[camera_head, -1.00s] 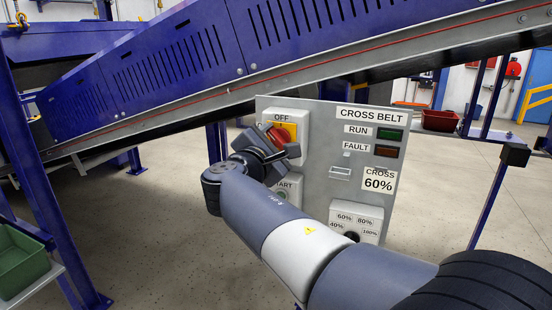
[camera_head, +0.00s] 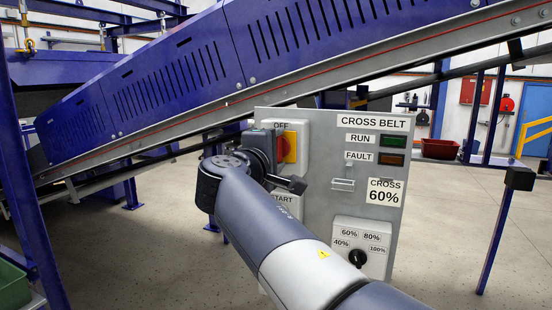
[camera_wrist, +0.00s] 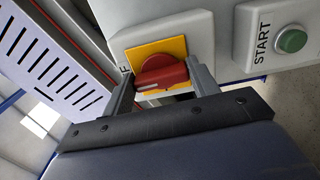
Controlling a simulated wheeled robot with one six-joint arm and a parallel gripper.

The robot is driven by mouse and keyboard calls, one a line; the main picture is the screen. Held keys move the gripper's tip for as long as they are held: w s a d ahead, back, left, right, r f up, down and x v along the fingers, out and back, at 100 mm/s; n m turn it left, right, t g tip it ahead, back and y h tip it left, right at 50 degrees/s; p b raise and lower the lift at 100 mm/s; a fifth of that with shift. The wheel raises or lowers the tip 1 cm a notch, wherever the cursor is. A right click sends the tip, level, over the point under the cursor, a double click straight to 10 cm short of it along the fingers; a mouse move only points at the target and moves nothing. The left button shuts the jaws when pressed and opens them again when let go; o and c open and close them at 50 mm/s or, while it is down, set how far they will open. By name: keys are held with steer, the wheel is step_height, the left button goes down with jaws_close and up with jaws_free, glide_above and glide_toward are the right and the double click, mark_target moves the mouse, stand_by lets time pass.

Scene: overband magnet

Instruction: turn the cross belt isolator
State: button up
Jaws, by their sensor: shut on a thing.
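The cross belt isolator is a red rotary handle (camera_wrist: 162,73) on a yellow plate (camera_wrist: 147,52), fixed to a light grey box. My gripper (camera_wrist: 163,82) has one finger on each side of the red handle and is shut on it. In the head view the handle (camera_head: 282,150) shows under the OFF label, at the upper left of the grey CROSS BELT panel (camera_head: 318,195). My wrist hides part of the box there, and the fingertips are hard to make out.
A green START button (camera_wrist: 292,40) sits beside the isolator. The panel also carries RUN (camera_head: 396,140) and FAULT (camera_head: 391,158) lamps and a black speed knob (camera_head: 357,258). The blue inclined conveyor (camera_head: 190,75) runs close above and behind. A blue post (camera_head: 493,235) stands right.

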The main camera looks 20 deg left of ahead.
steer(key=shift+m, duration=0.3)
steer(key=o, duration=1)
steer(key=s, duration=1)
steer(key=shift+s+a+b, duration=0.4)
steer(key=shift+w, duration=0.1)
steer(key=w, duration=0.7)
steer(key=w+p, duration=0.1)
steer(key=w, duration=0.2)
steer(key=shift+w+d, duration=0.3)
steer(key=shift+d, duration=0.1)
